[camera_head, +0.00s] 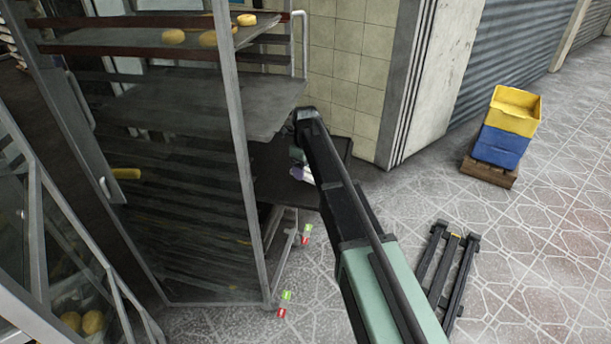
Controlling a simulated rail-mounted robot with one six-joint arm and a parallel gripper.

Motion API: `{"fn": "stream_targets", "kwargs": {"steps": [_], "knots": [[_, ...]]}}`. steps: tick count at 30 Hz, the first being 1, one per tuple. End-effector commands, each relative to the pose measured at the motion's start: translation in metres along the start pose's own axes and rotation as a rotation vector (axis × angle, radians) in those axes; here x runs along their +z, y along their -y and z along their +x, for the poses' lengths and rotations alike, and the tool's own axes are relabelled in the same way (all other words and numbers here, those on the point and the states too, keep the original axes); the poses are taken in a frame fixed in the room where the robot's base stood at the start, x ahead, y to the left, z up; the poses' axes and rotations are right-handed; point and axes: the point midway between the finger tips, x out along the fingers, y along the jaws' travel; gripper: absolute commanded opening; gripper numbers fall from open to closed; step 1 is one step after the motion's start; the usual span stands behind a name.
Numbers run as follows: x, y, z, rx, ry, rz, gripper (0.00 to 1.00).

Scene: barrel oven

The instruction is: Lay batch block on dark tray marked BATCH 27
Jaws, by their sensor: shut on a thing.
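A dark tray (272,185) extends from behind the rack's right side, low beside the tiled wall. My arm crosses in front of it and covers much of it. I cannot read any BATCH 27 marking. A small white and purple part shows at my gripper (303,173), just left of the arm and over the dark tray in the picture. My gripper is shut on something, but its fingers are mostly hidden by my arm. The batch block cannot be made out clearly, and I cannot tell whether anything touches the tray.
A tall metal rack (235,150) with several shelves and round loaves (215,38) stands close on the left. A tiled wall (345,75) stands behind the arm. Yellow and blue crates (503,130) sit on a pallet at right. A dark frame (447,268) lies on otherwise open floor.

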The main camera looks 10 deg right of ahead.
Motion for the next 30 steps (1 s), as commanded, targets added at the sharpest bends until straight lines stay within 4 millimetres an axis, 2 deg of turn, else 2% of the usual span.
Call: {"fn": "stream_targets", "kwargs": {"steps": [1,4,12,21,22,27,30], "knots": [[0.001,0.001,0.02,0.0,0.0,0.0,0.5],[0.0,0.0,0.04,0.0,0.0,0.0,0.5],[0.0,0.0,0.035,0.0,0.0,0.0,0.5],[0.0,0.0,0.046,0.0,0.0,0.0,0.5],[0.0,0.0,0.045,0.0,0.0,0.0,0.75],[0.0,0.0,0.044,0.0,0.0,0.0,0.99],[0.0,0.0,0.044,0.0,0.0,0.0,0.99]]}}
